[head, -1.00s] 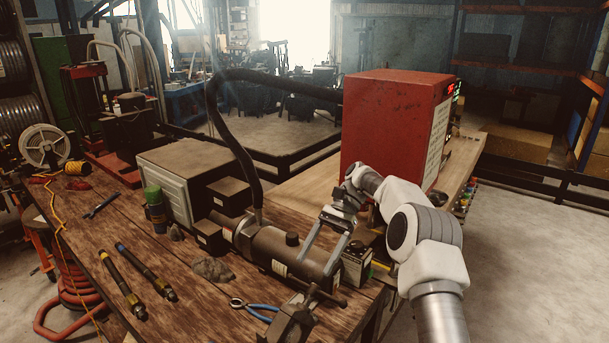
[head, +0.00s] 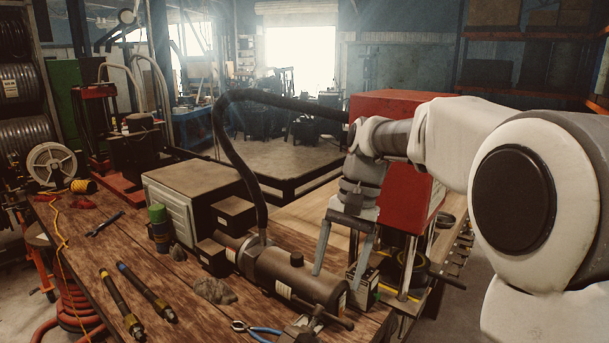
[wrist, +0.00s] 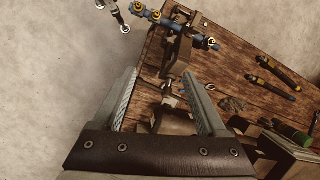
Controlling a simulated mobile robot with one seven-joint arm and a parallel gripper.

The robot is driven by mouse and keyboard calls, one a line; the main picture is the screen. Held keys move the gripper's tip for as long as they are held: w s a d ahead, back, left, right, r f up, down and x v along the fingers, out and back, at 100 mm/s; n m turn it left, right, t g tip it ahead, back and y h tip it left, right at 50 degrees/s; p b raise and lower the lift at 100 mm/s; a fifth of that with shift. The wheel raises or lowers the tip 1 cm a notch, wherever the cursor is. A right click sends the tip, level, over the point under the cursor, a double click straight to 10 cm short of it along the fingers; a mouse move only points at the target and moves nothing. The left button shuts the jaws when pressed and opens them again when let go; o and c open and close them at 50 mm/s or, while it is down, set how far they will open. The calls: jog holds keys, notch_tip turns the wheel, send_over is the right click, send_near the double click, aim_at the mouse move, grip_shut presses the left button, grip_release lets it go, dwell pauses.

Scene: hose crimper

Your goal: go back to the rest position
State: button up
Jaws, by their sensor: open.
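My gripper (head: 336,279) is open with nothing between its fingers. In the head view it points down over the right end of the workbench (head: 90,240), close to the dark cylindrical machine (head: 300,279) and a small dark box (head: 366,288). Whether the fingertips touch either one is hard to tell. In the wrist view the two fingers (wrist: 160,75) are spread apart, with the bench top and part of a dark cylinder beneath them. My arm reaches in from the right, its large white joint close to the head camera.
A red cabinet (head: 385,105) stands behind my gripper. A black hose (head: 232,140) arches up from the cylinder. A grey box (head: 190,185), two dark hose pieces (head: 120,300) (head: 147,290) and blue-handled pliers (head: 262,330) are on the bench. Bare floor (wrist: 45,60) shows left in the wrist view.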

jog(key=s+d+f+n+t+h+b, duration=0.1)
jog(key=s+d+t, duration=0.3)
jog(key=s, duration=0.5)
jog(key=s+d+f+n+t+h+b, duration=0.1)
jog(key=s+d+f+n+t+b, duration=0.1)
jog(key=s, duration=0.8)
jog(key=shift+d+f+n+t+h, duration=0.3)
jog(key=shift+d+f+n+t, duration=0.35)
jog(key=shift+d+t, duration=0.35)
